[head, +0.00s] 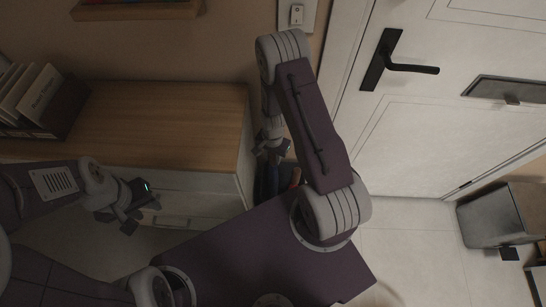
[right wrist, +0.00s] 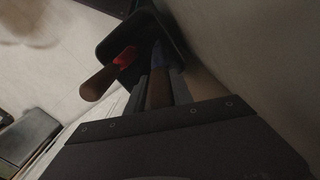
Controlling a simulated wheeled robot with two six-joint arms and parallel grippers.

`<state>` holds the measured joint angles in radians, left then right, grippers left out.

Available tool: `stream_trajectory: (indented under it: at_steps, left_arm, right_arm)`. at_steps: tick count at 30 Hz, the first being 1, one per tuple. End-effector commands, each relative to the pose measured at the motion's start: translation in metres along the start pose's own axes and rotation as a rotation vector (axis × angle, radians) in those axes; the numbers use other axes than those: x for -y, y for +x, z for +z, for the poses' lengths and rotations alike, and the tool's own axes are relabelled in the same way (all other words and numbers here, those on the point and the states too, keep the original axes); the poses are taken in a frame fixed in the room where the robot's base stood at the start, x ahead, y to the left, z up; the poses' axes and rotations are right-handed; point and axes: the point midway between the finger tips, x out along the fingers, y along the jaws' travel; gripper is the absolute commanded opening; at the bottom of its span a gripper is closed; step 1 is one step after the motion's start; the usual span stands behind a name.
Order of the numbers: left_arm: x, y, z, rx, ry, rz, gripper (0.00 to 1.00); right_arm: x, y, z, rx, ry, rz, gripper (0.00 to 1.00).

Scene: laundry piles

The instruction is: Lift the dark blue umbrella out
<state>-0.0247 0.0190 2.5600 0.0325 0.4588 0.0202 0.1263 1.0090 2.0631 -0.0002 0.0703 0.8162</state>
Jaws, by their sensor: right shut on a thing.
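The dark blue umbrella (right wrist: 158,56) stands in a dark holder (right wrist: 112,42) in the right wrist view, with its brown handle toward the camera. My right gripper (right wrist: 160,84) is shut on that handle, a finger on each side. In the head view the dark blue umbrella (head: 263,182) shows below my right gripper (head: 270,150), beside the cabinet's end. A red umbrella (right wrist: 125,57) with a brown handle leans in the same holder, to the left and apart from the fingers. My left gripper (head: 138,205) hangs empty in front of the cabinet; its finger gap is unclear.
A wooden-topped cabinet (head: 165,120) stands left of the umbrellas, with a box of folders (head: 50,105) on it. A white door (head: 420,130) with a black handle is at the right. A metal bin (head: 490,225) stands at far right. The floor before the door is clear.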

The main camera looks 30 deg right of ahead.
Motion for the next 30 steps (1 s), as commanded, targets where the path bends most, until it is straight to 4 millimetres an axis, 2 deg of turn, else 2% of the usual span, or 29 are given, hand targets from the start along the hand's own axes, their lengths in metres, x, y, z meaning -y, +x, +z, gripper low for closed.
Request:
stream_trajectory:
  at_steps: [1,30]
  left_arm:
    - [0.0,-0.012,-0.001,0.0,0.0,0.0,0.36]
    - [-0.002,-0.116,-0.012,0.0,0.0,0.0,0.36]
  right_arm:
    - [0.0,-0.013,0.0,0.0,0.0,0.0,0.0]
    - [0.0,-0.131,0.0,-0.001,0.0,-0.001,0.0]
